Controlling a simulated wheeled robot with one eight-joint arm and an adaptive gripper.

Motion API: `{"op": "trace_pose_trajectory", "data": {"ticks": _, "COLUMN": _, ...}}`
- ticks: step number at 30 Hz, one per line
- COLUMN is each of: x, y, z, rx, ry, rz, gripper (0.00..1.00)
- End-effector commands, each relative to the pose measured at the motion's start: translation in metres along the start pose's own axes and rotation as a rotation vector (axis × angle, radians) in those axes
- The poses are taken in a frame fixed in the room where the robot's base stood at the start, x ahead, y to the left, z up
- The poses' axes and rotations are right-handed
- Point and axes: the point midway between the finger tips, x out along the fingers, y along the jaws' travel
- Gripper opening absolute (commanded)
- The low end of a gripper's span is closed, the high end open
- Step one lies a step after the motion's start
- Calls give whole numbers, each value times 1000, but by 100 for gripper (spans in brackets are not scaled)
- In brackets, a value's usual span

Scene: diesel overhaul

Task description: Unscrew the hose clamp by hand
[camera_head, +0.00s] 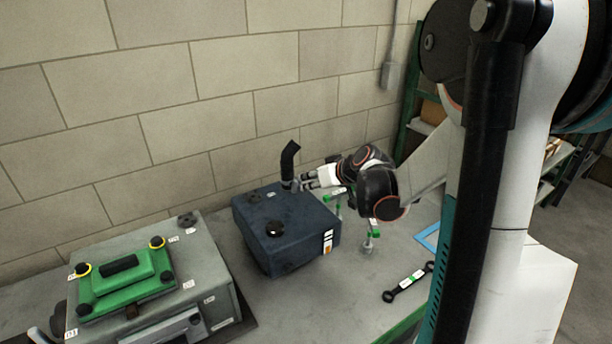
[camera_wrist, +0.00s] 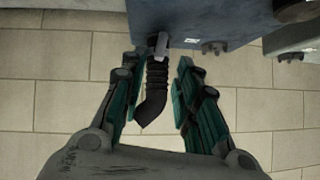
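A black bent hose (camera_head: 289,160) stands up from the back of a dark blue tank (camera_head: 285,225). In the wrist view the hose (camera_wrist: 156,85) is ribbed and runs from the tank edge (camera_wrist: 205,18) between my fingers. A small grey piece at its tank end, which looks like the hose clamp (camera_wrist: 160,43), lies just beyond my fingertips. My gripper (camera_head: 305,182) is beside the hose base. In the wrist view my gripper (camera_wrist: 158,68) is open, with one finger on each side of the hose and gaps showing. The clamp is too small to make out in the head view.
A grey box with a green cover (camera_head: 128,282) stands at the left of the grey bench (camera_head: 330,300). A dark wrench (camera_head: 408,282) lies front right. Green-handled parts (camera_head: 369,240) stand under my arm. A block wall (camera_head: 230,75) is close behind the tank.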

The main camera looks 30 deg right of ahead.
Motion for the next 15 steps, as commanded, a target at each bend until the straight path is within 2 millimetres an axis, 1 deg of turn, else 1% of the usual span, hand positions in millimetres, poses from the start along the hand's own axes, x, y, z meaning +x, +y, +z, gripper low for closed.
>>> {"op": "trace_pose_trajectory", "data": {"ticks": 15, "x": 55, "y": -1, "z": 2, "rx": -2, "ry": -1, "rz": -1, "gripper": 29}}
